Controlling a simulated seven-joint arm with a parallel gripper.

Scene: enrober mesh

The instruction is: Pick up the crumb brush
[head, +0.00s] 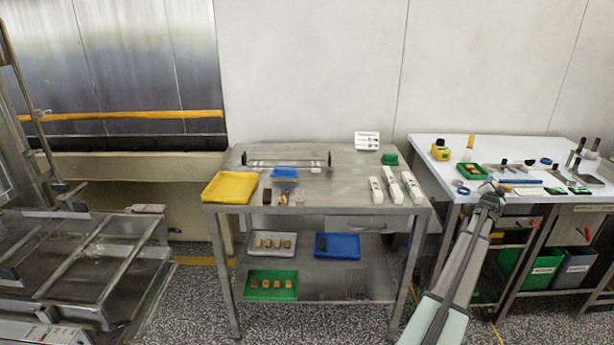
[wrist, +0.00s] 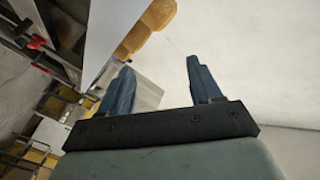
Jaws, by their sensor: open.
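I cannot pick out the crumb brush with certainty; the small tools on the right bench (head: 430,150) are too small to tell apart. My gripper (head: 492,188) is over the front part of this white-topped bench in the head view, beside the green tray. In the wrist view my gripper (wrist: 160,68) is open, with two blue fingers apart and nothing between them.
A green tray (head: 461,172), a yellow object (head: 440,151) and several dark-handled tools (head: 578,150) are on the right bench. The steel table (head: 345,165) carries a yellow tray (head: 230,187) and white devices (head: 394,186). Floor shows between the machine and the table.

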